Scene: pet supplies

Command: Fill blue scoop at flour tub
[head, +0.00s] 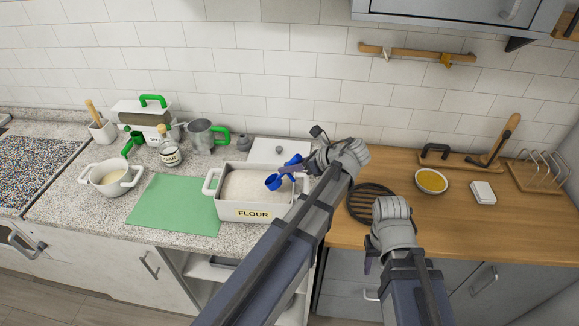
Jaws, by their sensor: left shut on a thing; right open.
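The flour tub (253,214) is a white two-handled container labelled FLOUR, full of pale flour (240,186). My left gripper (298,172) is shut on the blue scoop (273,183), over the right part of the tub. The scoop's bowl is at or just above the flour; I cannot tell if it touches it or holds any. My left arm hides the tub's right end. My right gripper (370,262) is open and empty, near the front edge of the wooden counter.
A green mat (172,205) lies left of the tub, with a white pot (110,178) beyond it. A metal jug (203,137), a labelled jar (170,153) and a green-handled container (143,115) stand behind.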

